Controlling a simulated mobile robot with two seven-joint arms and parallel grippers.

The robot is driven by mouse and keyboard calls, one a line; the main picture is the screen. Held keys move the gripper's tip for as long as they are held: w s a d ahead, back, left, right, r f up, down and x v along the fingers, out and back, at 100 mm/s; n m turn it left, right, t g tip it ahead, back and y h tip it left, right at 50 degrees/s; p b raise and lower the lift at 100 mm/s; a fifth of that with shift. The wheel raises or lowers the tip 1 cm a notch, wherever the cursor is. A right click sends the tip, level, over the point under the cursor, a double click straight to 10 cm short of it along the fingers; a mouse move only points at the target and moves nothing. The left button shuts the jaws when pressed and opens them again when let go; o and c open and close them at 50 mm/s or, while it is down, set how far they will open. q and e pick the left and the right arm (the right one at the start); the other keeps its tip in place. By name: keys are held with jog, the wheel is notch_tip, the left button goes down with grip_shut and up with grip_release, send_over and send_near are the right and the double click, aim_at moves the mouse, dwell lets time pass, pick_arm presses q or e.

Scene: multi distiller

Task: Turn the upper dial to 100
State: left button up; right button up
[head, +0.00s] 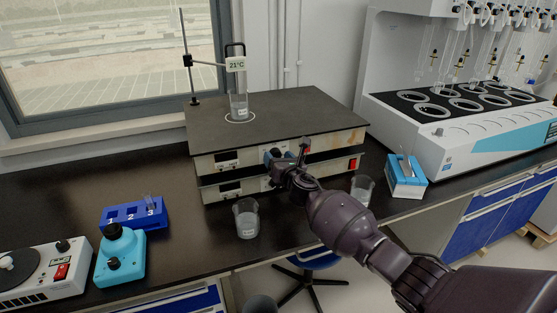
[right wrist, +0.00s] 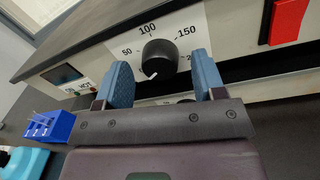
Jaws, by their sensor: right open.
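The upper heating plate (head: 217,160) is stacked on a lower plate (head: 222,190) on the black bench. The upper dial (right wrist: 160,58) is a round black knob on the upper plate's front; its white mark points to the lower left, away from the 100 printed above it. The scale shows 50 at left and 150 at right. My right gripper (head: 284,156) is open in front of the plate's front face. In the right wrist view its blue fingers stand on either side of the dial, apart from it. In the head view the gripper hides the dial. My left gripper is not in view.
A beaker (head: 246,218) stands in front of the plates, another (head: 363,190) to their right. Red switches (right wrist: 288,20) sit right of the dials. A clamped tube (head: 238,100) stands on the upper plate. A blue rack (head: 133,213) and teal device (head: 120,256) are at left.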

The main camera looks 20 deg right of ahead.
jog(key=shift+c, duration=1.1)
jog(key=c, duration=0.7)
